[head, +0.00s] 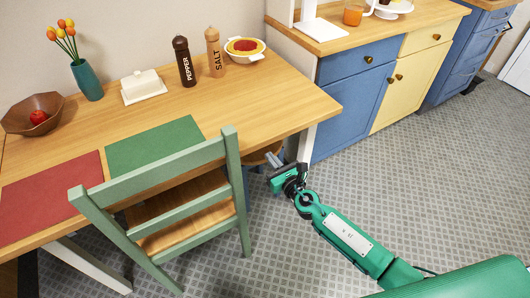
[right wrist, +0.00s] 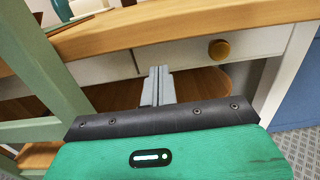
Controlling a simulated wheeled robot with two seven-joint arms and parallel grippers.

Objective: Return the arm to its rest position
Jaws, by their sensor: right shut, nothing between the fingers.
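My right arm is green and comes in from the lower right of the head view. My right gripper (head: 275,160) is in front of the table's right end, just right of the green chair. In the right wrist view its two grey fingers (right wrist: 157,86) are together, with nothing between them. They point toward the white table apron, below the tabletop edge, with a round wooden knob (right wrist: 219,49) just to their right. My left arm and left gripper do not show.
The wooden table (head: 270,100) holds a pepper mill (head: 184,62), salt mill (head: 215,53), pie dish (head: 245,50), butter dish (head: 142,86), tulip vase (head: 87,80) and bowl (head: 33,113). A green chair (head: 170,160) stands close by. Blue cabinets (head: 352,110) are behind; the tiled floor (head: 420,180) is open at right.

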